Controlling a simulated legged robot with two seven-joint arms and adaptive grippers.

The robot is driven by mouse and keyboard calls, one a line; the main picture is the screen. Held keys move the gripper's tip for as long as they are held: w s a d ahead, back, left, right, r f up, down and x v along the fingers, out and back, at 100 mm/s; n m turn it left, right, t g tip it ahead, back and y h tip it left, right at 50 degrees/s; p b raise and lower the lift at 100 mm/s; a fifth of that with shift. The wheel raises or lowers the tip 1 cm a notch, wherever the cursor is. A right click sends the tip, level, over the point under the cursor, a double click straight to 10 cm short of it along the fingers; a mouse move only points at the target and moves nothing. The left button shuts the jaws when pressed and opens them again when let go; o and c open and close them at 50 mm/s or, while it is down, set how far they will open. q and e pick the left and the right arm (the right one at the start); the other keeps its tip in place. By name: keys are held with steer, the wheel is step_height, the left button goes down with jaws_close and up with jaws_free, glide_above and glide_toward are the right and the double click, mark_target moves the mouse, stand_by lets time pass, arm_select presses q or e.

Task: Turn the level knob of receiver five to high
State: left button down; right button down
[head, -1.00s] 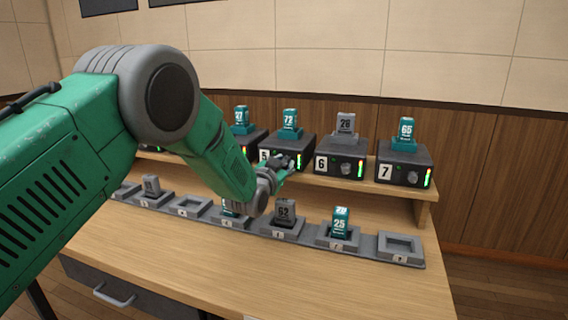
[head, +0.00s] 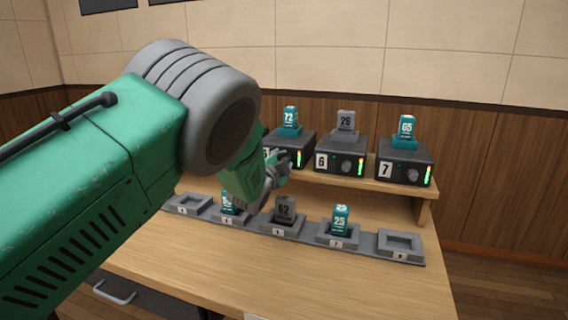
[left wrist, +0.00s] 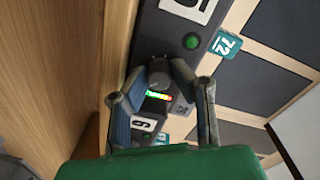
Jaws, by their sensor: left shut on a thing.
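Receiver five (head: 306,141) is a dark box on the raised shelf, with a teal handset marked 72 (head: 290,117) standing in its top. In the left wrist view its white label with a 5 (left wrist: 190,8), a green button (left wrist: 191,41) and a lit level bar (left wrist: 158,95) show. Its level knob (left wrist: 158,76) is round and dark grey, between the two fingertips. My left gripper (head: 281,165) is at the front of receiver five, shut on this knob; it also shows in the left wrist view (left wrist: 160,72). The knob's pointer cannot be made out. My right gripper is out of view.
Receiver six (head: 335,153) with a grey handset and receiver seven (head: 405,160) with a teal one stand to the right. Below, a charging strip (head: 409,256) holds several handsets, close under my gripper. My left arm hides the other receivers.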

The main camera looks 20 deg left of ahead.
arm_select(q)
steer(key=shift+d+f, duration=0.15)
steer(key=shift+f, duration=0.1)
steer(key=c, duration=1.4)
jaws_free()
steer(key=shift+r, duration=0.1)
